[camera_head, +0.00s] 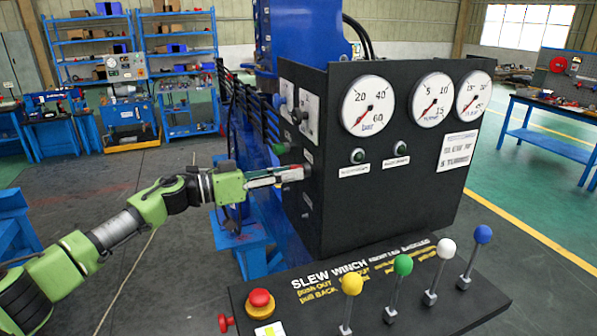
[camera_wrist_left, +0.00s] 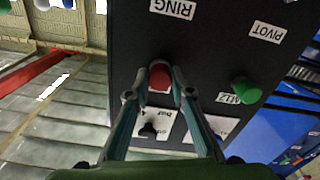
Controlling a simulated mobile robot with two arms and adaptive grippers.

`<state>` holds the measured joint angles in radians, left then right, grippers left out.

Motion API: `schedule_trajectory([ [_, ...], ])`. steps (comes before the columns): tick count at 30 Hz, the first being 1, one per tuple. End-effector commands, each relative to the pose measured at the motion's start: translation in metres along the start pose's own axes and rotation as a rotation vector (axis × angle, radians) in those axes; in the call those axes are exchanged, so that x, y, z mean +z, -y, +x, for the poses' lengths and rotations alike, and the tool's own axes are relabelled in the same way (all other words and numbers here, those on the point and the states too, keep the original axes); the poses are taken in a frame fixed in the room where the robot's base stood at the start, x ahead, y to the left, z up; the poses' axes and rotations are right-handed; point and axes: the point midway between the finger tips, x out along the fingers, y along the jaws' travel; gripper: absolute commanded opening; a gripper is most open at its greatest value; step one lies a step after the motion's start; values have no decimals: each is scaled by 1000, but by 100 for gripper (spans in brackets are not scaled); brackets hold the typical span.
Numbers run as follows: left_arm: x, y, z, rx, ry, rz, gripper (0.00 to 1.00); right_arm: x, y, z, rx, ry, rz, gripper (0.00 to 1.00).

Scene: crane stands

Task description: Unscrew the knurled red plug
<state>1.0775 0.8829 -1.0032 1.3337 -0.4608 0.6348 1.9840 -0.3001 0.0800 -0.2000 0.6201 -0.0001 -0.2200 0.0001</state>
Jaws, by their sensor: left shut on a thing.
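The knurled red plug (camera_wrist_left: 160,74) sticks out of the side face of the black control cabinet in the left wrist view. My left gripper (camera_wrist_left: 162,82) is shut on it, with one finger on each side. In the head view my left gripper (camera_head: 300,173) reaches in from the left and meets the cabinet's left side face. The gripper mostly hides the plug there. My right gripper is in neither view.
A green knob (camera_wrist_left: 245,90) sits to the right of the plug in the wrist view. The black cabinet (camera_head: 385,215) carries round gauges. Below it, a lever console (camera_head: 470,310) has a red button (camera_head: 260,299) and several coloured levers. Open floor lies left.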

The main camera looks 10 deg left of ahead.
Motion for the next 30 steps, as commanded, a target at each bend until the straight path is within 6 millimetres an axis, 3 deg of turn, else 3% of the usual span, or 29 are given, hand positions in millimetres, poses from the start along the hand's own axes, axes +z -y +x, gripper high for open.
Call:
schedule_trajectory([
  [6, 4, 1, -1, -3, 7, -292, 0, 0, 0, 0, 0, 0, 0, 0],
  [15, 4, 1, -1, -2, 6, -348, 0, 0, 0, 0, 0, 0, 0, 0],
  [16, 4, 1, -1, -2, 6, -348, 26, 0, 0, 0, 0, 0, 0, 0],
  [18, 4, 1, -1, -2, 5, -347, 41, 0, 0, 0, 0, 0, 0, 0],
  [25, 2, 0, -1, -1, 2, -345, 41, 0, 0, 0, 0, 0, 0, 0],
  [27, 2, 0, 0, -1, 2, -345, 35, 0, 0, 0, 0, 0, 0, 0],
  [30, 1, 0, 0, -1, 2, -344, 35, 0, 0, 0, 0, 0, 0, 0],
])
